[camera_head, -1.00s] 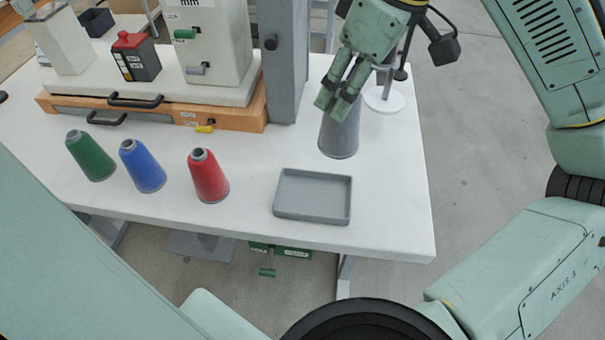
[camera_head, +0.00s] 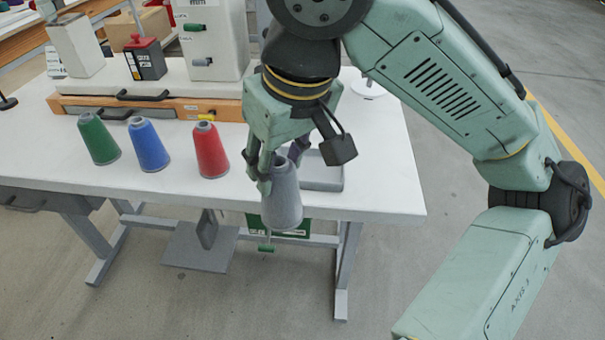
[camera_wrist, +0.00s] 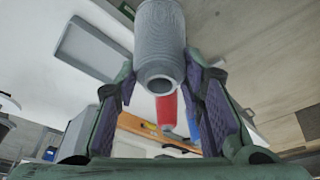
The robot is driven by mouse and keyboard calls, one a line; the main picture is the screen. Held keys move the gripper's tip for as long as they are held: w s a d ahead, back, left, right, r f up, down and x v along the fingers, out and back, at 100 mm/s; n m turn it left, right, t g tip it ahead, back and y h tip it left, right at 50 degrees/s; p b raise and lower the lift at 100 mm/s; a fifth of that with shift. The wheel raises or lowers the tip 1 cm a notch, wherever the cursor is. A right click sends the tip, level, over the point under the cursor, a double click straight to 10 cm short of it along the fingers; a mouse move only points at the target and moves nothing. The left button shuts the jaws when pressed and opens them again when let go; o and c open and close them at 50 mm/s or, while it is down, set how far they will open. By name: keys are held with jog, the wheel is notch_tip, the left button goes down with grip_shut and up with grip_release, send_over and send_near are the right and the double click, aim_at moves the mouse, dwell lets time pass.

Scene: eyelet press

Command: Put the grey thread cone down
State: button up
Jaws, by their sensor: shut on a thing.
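The grey thread cone (camera_head: 282,196) is upright in my gripper (camera_head: 278,172), at the front edge of the white table in the head view. My gripper is shut on the upper part of the cone. In the wrist view the cone (camera_wrist: 160,45) sits between the two fingers (camera_wrist: 162,90), its hollow narrow end towards the camera. The cone's base overlaps the table's front edge in the head view; it appears held up, with nothing seen under it.
A grey tray (camera_head: 322,178) lies just behind the gripper, partly hidden. Red (camera_head: 211,150), blue (camera_head: 148,146) and green (camera_head: 99,140) cones stand in a row to the left on the white table (camera_head: 385,190). The table's right part is clear.

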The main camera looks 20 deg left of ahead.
jog(key=w+a+f+p, duration=0.1)
jog(key=w+f, duration=0.1)
jog(key=w, duration=0.6)
jog(key=w+f+p, duration=0.1)
jog(key=w+f, duration=0.2)
jog(key=w, duration=0.4)
jog(key=shift+w+a+p, duration=0.35)
jog(key=shift+f, duration=0.15)
jog(key=o, duration=1.2)
jog(key=v, duration=1.2)
